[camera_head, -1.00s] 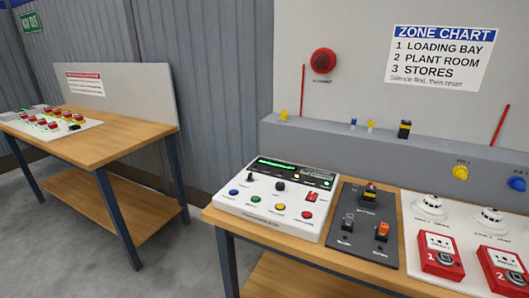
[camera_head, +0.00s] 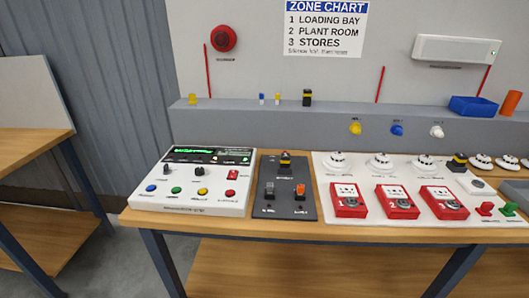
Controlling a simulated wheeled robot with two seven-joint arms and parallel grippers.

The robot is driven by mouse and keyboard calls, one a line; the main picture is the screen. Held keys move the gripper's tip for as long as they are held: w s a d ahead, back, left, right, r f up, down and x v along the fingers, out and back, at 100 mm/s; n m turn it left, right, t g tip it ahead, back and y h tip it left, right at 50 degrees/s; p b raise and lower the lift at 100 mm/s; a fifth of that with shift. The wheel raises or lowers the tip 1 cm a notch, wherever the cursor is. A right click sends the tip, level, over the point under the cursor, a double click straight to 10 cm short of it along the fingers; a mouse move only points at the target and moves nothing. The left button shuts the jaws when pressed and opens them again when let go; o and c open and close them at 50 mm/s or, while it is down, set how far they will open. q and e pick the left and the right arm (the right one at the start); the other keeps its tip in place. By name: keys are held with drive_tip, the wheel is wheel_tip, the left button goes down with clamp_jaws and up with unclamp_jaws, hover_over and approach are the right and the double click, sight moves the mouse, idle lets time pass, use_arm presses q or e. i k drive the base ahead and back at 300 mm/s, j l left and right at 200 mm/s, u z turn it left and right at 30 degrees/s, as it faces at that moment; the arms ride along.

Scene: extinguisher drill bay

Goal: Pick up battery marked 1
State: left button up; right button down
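Several black-and-yellow blocks look like batteries, but no mark can be read on any. One block (camera_head: 307,98) stands on the grey ledge behind the bench. Another block (camera_head: 286,160) sits at the back of the dark panel (camera_head: 270,180). A third block (camera_head: 458,162) is on the white board at the right, among the white detectors. I cannot tell which is battery 1. Neither of my grippers is in view.
A white control panel (camera_head: 193,181) stands at the bench's left end. Red call points (camera_head: 396,201) and white detectors (camera_head: 337,161) cover the white board. A blue tray (camera_head: 473,106) and an orange cylinder (camera_head: 510,103) are on the ledge. Another table (camera_head: 30,145) is at left.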

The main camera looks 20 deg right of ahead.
sight(285, 158)
drive_tip(key=i+l+z, duration=0.15)
drive_tip(key=l+z, duration=0.3)
drive_tip(key=i+l+z, duration=0.15)
drive_tip(key=z, duration=0.3)
